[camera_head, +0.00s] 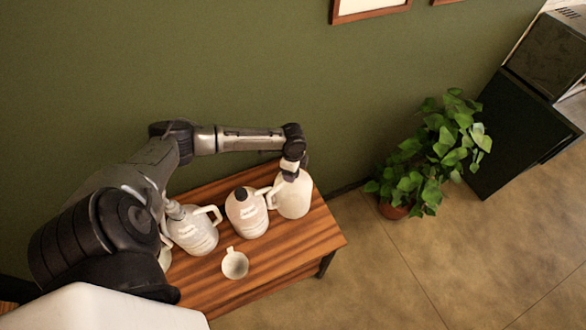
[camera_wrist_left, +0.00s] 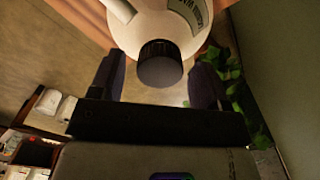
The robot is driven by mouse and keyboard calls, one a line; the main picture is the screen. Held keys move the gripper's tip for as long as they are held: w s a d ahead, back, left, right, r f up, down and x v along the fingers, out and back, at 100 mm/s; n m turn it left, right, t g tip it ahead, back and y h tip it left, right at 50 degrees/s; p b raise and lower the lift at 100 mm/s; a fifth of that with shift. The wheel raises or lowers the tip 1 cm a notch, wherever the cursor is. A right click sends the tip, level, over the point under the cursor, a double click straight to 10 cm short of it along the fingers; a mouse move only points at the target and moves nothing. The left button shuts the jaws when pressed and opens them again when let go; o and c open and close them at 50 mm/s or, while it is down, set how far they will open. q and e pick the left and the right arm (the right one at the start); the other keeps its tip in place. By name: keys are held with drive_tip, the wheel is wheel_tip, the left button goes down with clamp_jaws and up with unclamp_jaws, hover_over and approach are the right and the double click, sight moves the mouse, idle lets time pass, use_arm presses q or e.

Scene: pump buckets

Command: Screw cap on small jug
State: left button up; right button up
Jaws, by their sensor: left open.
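Several pale jugs stand in a row on the wooden table (camera_head: 290,254). My left gripper (camera_head: 291,168) is over the rightmost jug (camera_head: 294,200) and hides its top in the head view. In the left wrist view the open fingers of my left gripper (camera_wrist_left: 157,88) stand either side of a black cap (camera_wrist_left: 160,66) at the top of a white jug (camera_wrist_left: 158,22). Gaps show between cap and fingers. The middle jug (camera_head: 249,218) has a dark cap (camera_head: 241,194). I cannot tell which is the small jug. My right gripper is out of view.
A jug (camera_head: 197,237) with a grey top stands left of the middle one, partly behind my arm. A small pale cup (camera_head: 235,264) stands in front. A potted plant (camera_head: 432,150) is right of the table. The table's front right is clear.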

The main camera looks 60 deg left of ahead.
use_arm(q)
drive_tip(key=n, duration=1.1)
drive_tip(key=shift+n, duration=0.4)
drive_tip(key=n, duration=0.3)
drive_tip(key=c, duration=1)
